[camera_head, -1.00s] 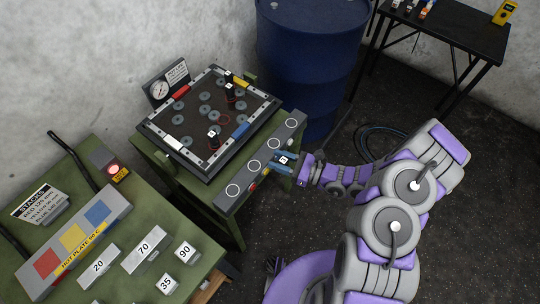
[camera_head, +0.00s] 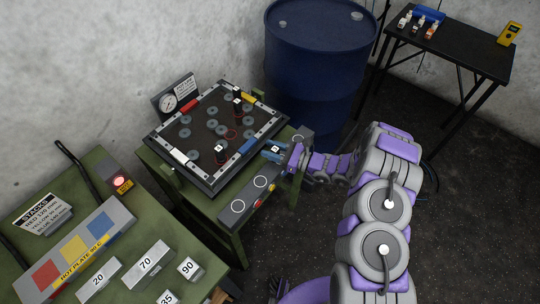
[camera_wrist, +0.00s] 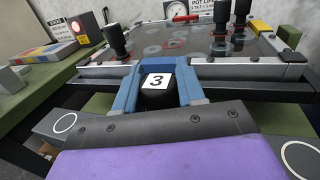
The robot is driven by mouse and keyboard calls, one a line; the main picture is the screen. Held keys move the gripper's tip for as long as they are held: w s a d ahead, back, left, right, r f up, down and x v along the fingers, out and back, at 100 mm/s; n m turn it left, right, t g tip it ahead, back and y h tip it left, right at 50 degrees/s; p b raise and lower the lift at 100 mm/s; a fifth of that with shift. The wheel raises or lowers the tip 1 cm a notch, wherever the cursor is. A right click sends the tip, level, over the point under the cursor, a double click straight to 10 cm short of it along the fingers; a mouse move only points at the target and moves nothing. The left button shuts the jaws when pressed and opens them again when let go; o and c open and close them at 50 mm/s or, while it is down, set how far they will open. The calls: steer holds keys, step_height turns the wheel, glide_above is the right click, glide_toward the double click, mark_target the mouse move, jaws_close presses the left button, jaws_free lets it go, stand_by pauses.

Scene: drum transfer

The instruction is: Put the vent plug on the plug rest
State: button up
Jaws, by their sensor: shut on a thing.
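My gripper (camera_head: 275,153) is shut on a black plug whose white top label reads 3 (camera_wrist: 157,82); I take it as the vent plug. The blue fingers (camera_wrist: 124,92) stand on either side of it. The plug rest looks to be the long grey bar (camera_head: 224,222) with white rings along the front of the dark tray. My gripper is over this bar, between two visible rings, one to its left (camera_wrist: 65,122) and one to its right (camera_wrist: 300,154). The plug hides the bar beneath it, so I cannot tell whether it touches.
A hot plate (camera_head: 82,243) and numbered blocks are on the left green table. A blue drum (camera_head: 318,75) stands behind.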

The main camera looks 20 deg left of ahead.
steer(key=shift+w+d, duration=0.1)
steer(key=shift+d, duration=0.25)
steer(key=f, duration=0.3)
steer(key=shift+d+b, duration=0.3)
steer(key=shift+d, duration=0.05)
steer(key=shift+a+f, duration=0.2)
steer(key=shift+a, duration=0.65)
steer(key=o, duration=0.7)
steer(key=shift+a+f, duration=0.1)
steer(key=shift+o, duration=1.9)
steer(key=shift+d+r, duration=0.2)
steer(key=shift+d, duration=0.6)
steer(key=s+d+p, duration=0.1)
steer(key=d, duration=1.1)
steer(key=s+a+r+n+g+h, duration=0.25)
steer(key=s+r+n+g, duration=0.35)
steer(key=r, duration=0.5)
steer(key=s+a+r+n+g+h, duration=0.1)
steer(key=s+r+n+g+h, duration=0.2)
steer(key=s+r+n, duration=0.5)
steer(key=s+d+r+n+t+h, duration=0.2)
steer(key=s+d+r+h, duration=0.3)
steer(key=s+d, duration=0.5)
steer(key=s+d+r+n+t+h, duration=0.3)
steer(key=s+d+r+h, duration=0.3)
steer(key=s+d, duration=0.4)
steer(key=shift+s+d+r+h, duration=0.15)
steer(key=shift+s+d+h, duration=0.15)
steer(key=shift+s+h, duration=0.45)
